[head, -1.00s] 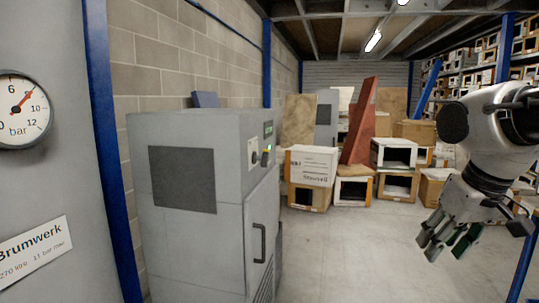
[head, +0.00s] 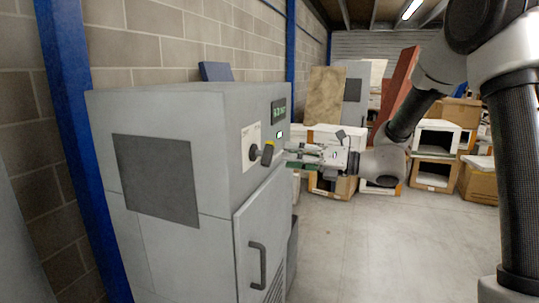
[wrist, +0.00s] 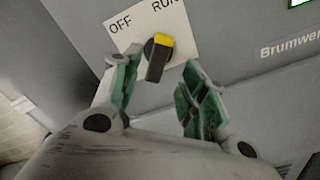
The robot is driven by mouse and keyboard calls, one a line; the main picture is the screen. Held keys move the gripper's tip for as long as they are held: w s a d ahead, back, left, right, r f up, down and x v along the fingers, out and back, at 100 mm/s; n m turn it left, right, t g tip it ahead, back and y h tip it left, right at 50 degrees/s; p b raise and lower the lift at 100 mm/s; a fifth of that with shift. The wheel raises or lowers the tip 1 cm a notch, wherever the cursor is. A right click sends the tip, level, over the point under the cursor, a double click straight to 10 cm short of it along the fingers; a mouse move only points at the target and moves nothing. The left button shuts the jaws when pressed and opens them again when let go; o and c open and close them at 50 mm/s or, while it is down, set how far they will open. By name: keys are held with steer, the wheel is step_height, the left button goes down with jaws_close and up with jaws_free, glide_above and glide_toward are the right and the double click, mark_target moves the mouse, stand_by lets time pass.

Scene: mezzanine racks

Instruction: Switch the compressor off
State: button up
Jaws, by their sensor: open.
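The compressor is a grey cabinet (head: 215,210) at the left of the head view. On its front is a white switch plate (head: 251,145) with a black rotary knob with a yellow end (head: 267,153). In the wrist view the plate (wrist: 182,35) reads OFF and RUN, and the yellow end of the knob (wrist: 157,58) points towards RUN. My gripper (head: 292,156) is close in front of the switch. In the wrist view my gripper (wrist: 158,80) is open, its green-padded fingers either side of and below the knob, with nothing gripped.
A small lit display (head: 278,110) sits above the knob and a door handle (head: 257,265) below it. A blue post (head: 65,130) stands at the left. Cardboard boxes (head: 435,155) and a red slanted panel (head: 398,85) stand behind. The floor at the right is clear.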

mark_target(272, 154)
steer(key=x, duration=0.7)
steer(key=shift+a, duration=0.1)
steer(key=shift+s, duration=0.1)
jaws_close()
